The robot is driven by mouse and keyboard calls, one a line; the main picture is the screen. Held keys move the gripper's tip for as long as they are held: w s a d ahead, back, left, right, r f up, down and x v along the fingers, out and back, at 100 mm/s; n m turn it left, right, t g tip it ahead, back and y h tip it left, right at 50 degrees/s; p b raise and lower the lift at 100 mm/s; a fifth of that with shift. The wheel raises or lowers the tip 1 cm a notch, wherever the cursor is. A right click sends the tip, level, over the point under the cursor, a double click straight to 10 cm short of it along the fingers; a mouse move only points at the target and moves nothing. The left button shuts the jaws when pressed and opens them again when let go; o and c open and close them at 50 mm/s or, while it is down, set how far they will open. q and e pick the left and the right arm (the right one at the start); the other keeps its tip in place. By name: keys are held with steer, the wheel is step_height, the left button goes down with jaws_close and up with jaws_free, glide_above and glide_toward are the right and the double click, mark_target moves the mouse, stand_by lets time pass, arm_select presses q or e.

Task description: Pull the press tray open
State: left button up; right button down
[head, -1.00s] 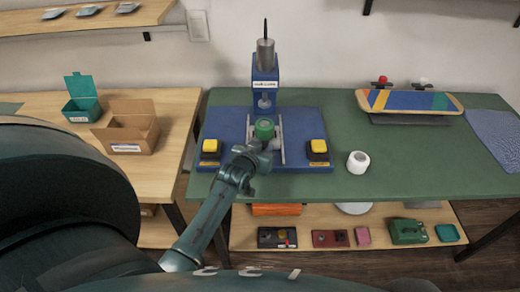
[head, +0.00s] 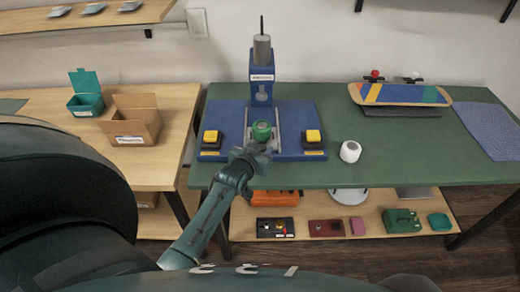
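The blue press (head: 262,75) stands on a wide blue base (head: 228,118) on the green table. The press tray (head: 280,137) lies between two pale rails on the base, out in front of the press column. A green round part (head: 261,130) with a pale top sits on the tray, in front of the press head. My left gripper (head: 257,153) is at the tray's front end, near the base's front edge. It seems shut on the tray's front, which it hides; the fingers are small and dark. My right gripper is not in view.
Yellow-topped buttons (head: 211,138) and (head: 313,137) flank the tray on the base. A white roll (head: 350,151) stands right of the base. A striped skateboard deck (head: 390,94) lies at the back right. A lower shelf (head: 376,220) holds several items.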

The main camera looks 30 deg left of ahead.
arm_select(q)
steer(key=shift+o, duration=0.7)
steer(key=v, duration=1.3)
steer(key=shift+s+d, duration=0.1)
steer(key=s+d+f+m+g+h, duration=0.2)
steer(key=s+d+f+m+h, duration=0.2)
steer(key=s+d+f, duration=0.4)
steer(key=s+d+h, duration=0.1)
steer(key=s+d, duration=0.2)
steer(key=d, duration=0.3)
steer(key=shift+s+d+m+g, duration=0.15)
steer(key=shift+s+m+g, duration=0.15)
steer(key=shift+s+m, duration=0.1)
stand_by(0.7)
